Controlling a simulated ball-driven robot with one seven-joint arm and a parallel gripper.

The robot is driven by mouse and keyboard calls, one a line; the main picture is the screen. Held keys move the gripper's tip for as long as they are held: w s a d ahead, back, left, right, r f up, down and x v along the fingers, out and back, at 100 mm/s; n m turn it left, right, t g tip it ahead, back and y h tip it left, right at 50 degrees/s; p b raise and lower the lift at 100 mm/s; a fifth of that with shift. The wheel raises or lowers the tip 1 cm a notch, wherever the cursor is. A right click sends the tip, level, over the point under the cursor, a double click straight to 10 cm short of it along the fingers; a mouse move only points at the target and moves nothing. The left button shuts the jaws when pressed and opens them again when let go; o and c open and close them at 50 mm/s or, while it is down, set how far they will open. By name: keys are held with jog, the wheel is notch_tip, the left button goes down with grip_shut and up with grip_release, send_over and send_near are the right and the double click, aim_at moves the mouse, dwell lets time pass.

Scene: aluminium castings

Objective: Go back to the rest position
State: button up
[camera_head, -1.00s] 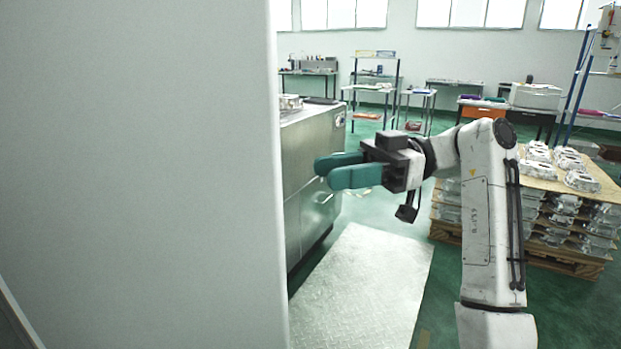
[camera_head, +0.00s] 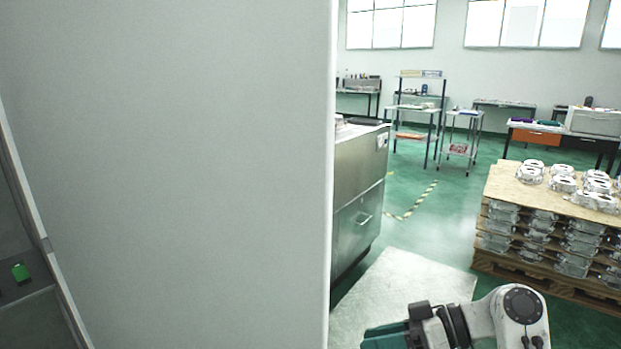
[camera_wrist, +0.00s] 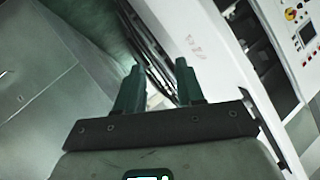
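My gripper (camera_head: 384,338) is low in the head view, its teal fingers partly cut off by the bottom edge. It is in front of the pale floor plate. In the wrist view, the two dark green fingers of my gripper (camera_wrist: 157,78) stand apart with nothing held between them.
A large grey panel (camera_head: 170,170) fills the left of the head view. A steel cabinet (camera_head: 358,190) stands beside it. A pallet stack of castings (camera_head: 545,225) is at the right. A control panel (camera_wrist: 297,25) shows in the wrist view. Green floor (camera_head: 440,215) lies open between.

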jog(key=s+d+f+m+h+p, duration=0.1)
jog(key=s+d+f+m+h, duration=0.25)
jog(key=s+f, duration=0.5)
jog(key=s+d+f+m+h+p, duration=0.1)
jog(key=s+d+f+m+h, duration=0.25)
jog(key=s+f, duration=0.5)
jog(key=s+d+f+m+h, duration=0.1)
jog(key=s+d+h, duration=0.2)
jog(key=s, duration=0.5)
jog(key=s+d+f+m+g+h, duration=0.1)
jog(key=s+d+f+m+h, duration=0.1)
jog(key=s+d, duration=0.3)
jog(key=s+h, duration=0.1)
jog(key=s, duration=0.2)
jog(key=shift+s+m+h+p, duration=0.3)
jog(key=shift+p, duration=0.05)
jog(key=shift+d+f, duration=0.1)
jog(key=shift+d, duration=0.05)
